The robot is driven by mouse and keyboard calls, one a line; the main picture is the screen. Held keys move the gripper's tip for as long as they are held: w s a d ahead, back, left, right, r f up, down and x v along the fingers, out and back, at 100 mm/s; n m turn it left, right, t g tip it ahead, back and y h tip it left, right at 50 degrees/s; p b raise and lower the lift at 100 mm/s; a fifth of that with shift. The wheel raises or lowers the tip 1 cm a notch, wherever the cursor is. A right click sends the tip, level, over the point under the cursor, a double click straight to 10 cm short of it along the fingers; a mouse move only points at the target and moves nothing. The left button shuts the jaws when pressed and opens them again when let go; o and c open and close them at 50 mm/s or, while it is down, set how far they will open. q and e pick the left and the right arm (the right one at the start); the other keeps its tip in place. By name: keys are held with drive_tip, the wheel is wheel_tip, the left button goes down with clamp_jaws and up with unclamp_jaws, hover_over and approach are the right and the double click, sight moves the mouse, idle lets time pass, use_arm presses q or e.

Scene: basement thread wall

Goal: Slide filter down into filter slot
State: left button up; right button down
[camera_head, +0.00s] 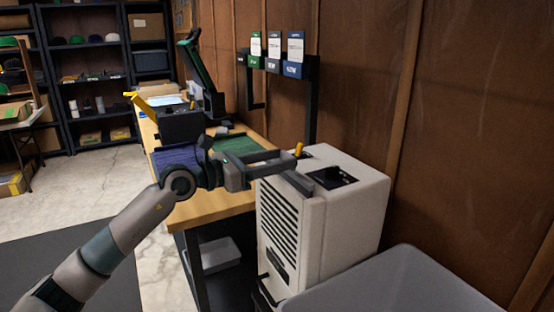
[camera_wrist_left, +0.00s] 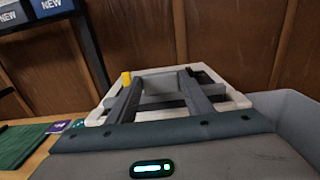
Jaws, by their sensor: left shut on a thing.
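The white machine (camera_head: 325,220) has side vents and dark openings in its top, beside the bench. My left gripper (camera_head: 293,172) reaches over its top from the left. In the left wrist view both fingers of my left gripper (camera_wrist_left: 161,92) extend over the machine's pale top rim (camera_wrist_left: 238,98). The gripper is shut on the filter, of which only a grey strip (camera_wrist_left: 163,101) seems to show between the fingers. A yellow tab (camera_head: 298,149) stands by the fingertips and also shows in the wrist view (camera_wrist_left: 127,78). The filter's depth in the slot is hidden.
The wooden bench (camera_head: 205,210) holds a purple panel (camera_head: 174,158), a green panel (camera_head: 240,146) and dark equipment. A labelled rack (camera_head: 291,66) stands behind. A grey bin (camera_head: 400,285) is at front right. The wooden wall is close behind the machine.

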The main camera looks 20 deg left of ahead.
use_arm(q)
drive_tip(key=shift+f+b, duration=0.45)
drive_tip(key=shift+f, duration=0.4)
use_arm(e)
drive_tip(key=shift+f, duration=0.55)
use_arm(q)
drive_tip(key=o, duration=1)
drive_tip(key=shift+o, duration=0.2)
use_arm(e)
drive_tip(key=shift+r, duration=0.1)
